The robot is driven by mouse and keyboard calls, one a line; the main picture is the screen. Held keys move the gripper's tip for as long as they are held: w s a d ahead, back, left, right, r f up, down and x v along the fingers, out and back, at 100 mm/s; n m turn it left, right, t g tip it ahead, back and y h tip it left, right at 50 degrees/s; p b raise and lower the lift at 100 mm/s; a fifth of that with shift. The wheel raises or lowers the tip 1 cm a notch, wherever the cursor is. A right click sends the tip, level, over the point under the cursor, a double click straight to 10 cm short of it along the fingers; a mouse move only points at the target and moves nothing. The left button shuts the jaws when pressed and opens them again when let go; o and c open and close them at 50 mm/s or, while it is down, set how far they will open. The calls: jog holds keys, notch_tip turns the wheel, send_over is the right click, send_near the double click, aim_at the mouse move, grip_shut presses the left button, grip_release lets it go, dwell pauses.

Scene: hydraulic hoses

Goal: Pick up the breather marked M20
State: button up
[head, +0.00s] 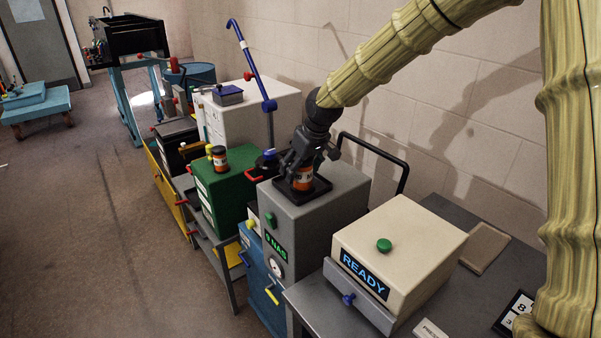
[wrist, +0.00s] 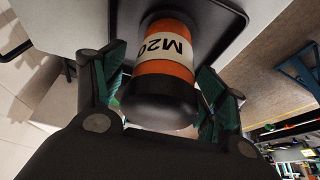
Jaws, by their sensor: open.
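The breather marked M20 (wrist: 165,62) is a dark cylinder with an orange band and a white label, seen close in the wrist view. It stands upright in a black tray (wrist: 237,20) on top of a grey cabinet. In the head view the breather (head: 303,178) shows partly below my gripper (head: 305,160). My gripper is open. In the wrist view its green-padded fingers (wrist: 165,95) stand on either side of the breather, with gaps visible. I cannot tell whether either pad touches it. A similar orange-banded breather (head: 219,158) stands on the green cabinet; its marking is unreadable.
The grey cabinet (head: 325,212) has a black handle rail (head: 400,165) behind. A cream box reading READY (head: 400,240) stands to the right on a grey table. A blue lever (head: 250,62) rises behind my gripper to the left. Open floor (head: 90,240) lies at left.

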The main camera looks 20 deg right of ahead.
jog(key=c, duration=1.2)
jog(key=shift+c, duration=0.3)
jog(key=shift+r, duration=0.15)
